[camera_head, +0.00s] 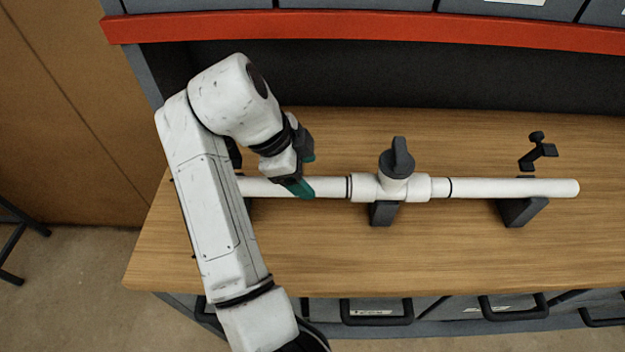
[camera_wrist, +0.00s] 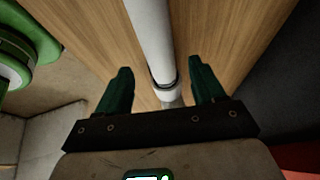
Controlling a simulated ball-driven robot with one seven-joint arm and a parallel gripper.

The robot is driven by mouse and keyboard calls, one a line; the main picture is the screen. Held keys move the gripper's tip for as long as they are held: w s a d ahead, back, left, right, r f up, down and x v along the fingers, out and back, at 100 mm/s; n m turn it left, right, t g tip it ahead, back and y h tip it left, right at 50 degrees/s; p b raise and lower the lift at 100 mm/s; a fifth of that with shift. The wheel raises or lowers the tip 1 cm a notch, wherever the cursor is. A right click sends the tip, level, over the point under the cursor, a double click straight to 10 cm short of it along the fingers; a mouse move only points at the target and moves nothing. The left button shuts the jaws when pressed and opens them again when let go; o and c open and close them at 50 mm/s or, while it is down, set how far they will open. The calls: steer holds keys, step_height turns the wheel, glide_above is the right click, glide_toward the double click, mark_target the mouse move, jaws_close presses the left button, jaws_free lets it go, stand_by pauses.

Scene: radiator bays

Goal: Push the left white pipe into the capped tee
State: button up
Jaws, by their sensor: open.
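The left white pipe (camera_head: 328,187) lies level across the wooden bench, its left part hidden behind my arm. A black ring circles it close to the left end of the white tee (camera_head: 364,188); I cannot tell whether a gap remains there. The tee has a dark grey cap (camera_head: 398,160) on its upper branch. My gripper (camera_head: 306,176) is over the left pipe, to the left of the tee. In the wrist view its green fingers (camera_wrist: 162,78) are open on either side of a white pipe (camera_wrist: 150,40) with a black ring; contact is not clear.
The right white pipe (camera_head: 520,188) extends from the tee's right side. Dark supports stand under the tee (camera_head: 382,215) and right pipe (camera_head: 520,212). A black clamp-like part (camera_head: 538,151) is behind it. A red rail (camera_head: 370,27) crosses above; the bench front (camera_head: 400,255) is clear.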

steer(key=p+v, duration=0.1)
steer(key=v, duration=0.4)
steer(key=shift+s+a+r, duration=0.1)
steer(key=shift+r, duration=0.2)
